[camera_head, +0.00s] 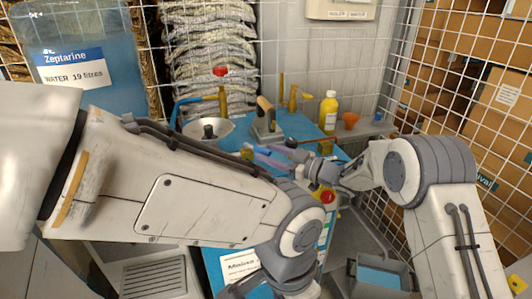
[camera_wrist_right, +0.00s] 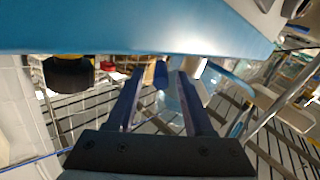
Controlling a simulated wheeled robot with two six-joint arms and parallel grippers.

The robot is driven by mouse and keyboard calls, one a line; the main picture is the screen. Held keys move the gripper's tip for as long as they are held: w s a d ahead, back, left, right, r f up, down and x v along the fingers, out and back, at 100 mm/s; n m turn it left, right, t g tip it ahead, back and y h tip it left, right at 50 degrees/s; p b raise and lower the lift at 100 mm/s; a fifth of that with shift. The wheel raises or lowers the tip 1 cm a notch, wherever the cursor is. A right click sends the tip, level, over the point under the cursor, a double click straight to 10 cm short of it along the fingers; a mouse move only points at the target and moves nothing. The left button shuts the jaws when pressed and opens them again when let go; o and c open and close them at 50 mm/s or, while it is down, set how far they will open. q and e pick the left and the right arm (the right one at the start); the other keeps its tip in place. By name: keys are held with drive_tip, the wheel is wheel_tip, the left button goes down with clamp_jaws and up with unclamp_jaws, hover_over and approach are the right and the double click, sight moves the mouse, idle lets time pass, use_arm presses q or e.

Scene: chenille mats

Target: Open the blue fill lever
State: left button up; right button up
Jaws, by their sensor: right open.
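A short blue rounded piece (camera_wrist_right: 160,76), which looks like the blue fill lever, shows between my right fingertips in the right wrist view. I cannot tell whether it touches either finger or lies beyond them. My right gripper (camera_head: 256,153) reaches in from the right over the blue counter in the head view, fingers pointing left. Its two dark blue fingers (camera_wrist_right: 159,85) stand apart. I cannot pick out the lever surely in the head view. My left arm crosses the foreground; its gripper (camera_head: 290,291) is cut off by the bottom edge, with its fingers hidden.
The blue counter (camera_head: 300,124) holds a metal pan lid (camera_head: 208,129), a yellow bottle (camera_head: 328,112), an orange funnel (camera_head: 350,120) and brass taps (camera_head: 293,98). A large blue water tank (camera_head: 100,95) stands at left. Wire mesh and boxes (camera_head: 490,100) bound the right.

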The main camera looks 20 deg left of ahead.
drive_tip(key=v, duration=0.8)
drive_tip(key=shift+d+b, duration=0.3)
drive_tip(key=shift+b, duration=0.05)
